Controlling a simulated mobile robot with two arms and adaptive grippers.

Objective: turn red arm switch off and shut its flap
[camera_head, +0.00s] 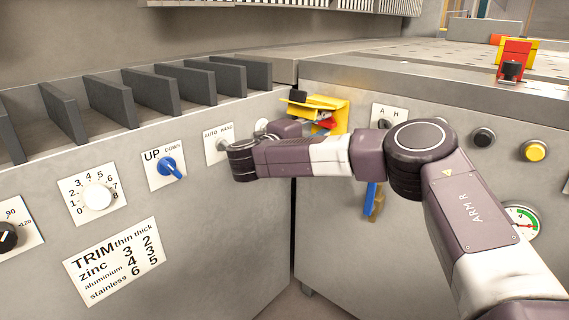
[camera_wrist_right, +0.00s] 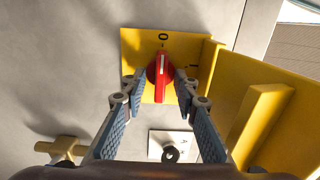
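The red arm switch (camera_wrist_right: 160,75) is a red knob on a yellow plate (camera_wrist_right: 131,48) in the right wrist view. Its white line points up toward the "O" mark. In the head view the switch (camera_head: 327,122) is partly hidden by my right arm. Its yellow flap (camera_head: 318,104) stands open; in the wrist view the flap (camera_wrist_right: 265,115) is swung out to the right. My right gripper (camera_wrist_right: 160,88) is open, with one fingertip on each side of the knob; I cannot tell whether they touch it. My left gripper is not in view.
A small A/M switch plate (camera_head: 388,112) sits right of the flap. The left panel carries an auto/hand switch (camera_head: 212,132), a blue up/down switch (camera_head: 171,169) and a white dial (camera_head: 97,195). A blue-handled part (camera_head: 371,197) hangs below my arm.

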